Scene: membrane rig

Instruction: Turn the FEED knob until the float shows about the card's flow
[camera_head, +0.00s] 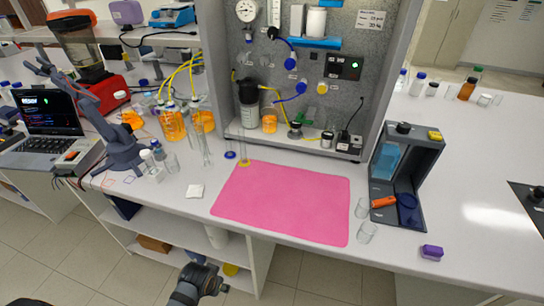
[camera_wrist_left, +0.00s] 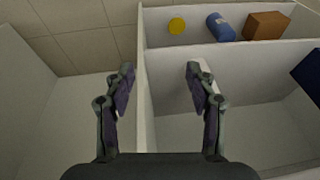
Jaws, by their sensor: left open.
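The grey rig panel (camera_head: 345,95) stands at the back middle of the bench in the head view. It carries blue knobs (camera_head: 290,63) and a yellow knob (camera_head: 322,88); their labels are too small to read, so I cannot tell which is FEED. A narrow upright scale tube (camera_head: 275,13) is at the panel's top, cut by the frame; its float cannot be made out. A white card (camera_head: 370,20) is at upper right, its figures unreadable. My left gripper (camera_head: 220,287) is low in front of the bench, far from the panel. In the wrist view it is open and empty (camera_wrist_left: 160,80).
A pink mat (camera_head: 283,203) lies before the panel, with clear glasses (camera_head: 364,232) at its right. A dark open box (camera_head: 430,165) stands to the right. A small desk arm (camera_head: 122,145) and laptop (camera_head: 50,125) are left. Shelves (camera_wrist_left: 240,55) under the bench are beside my left gripper.

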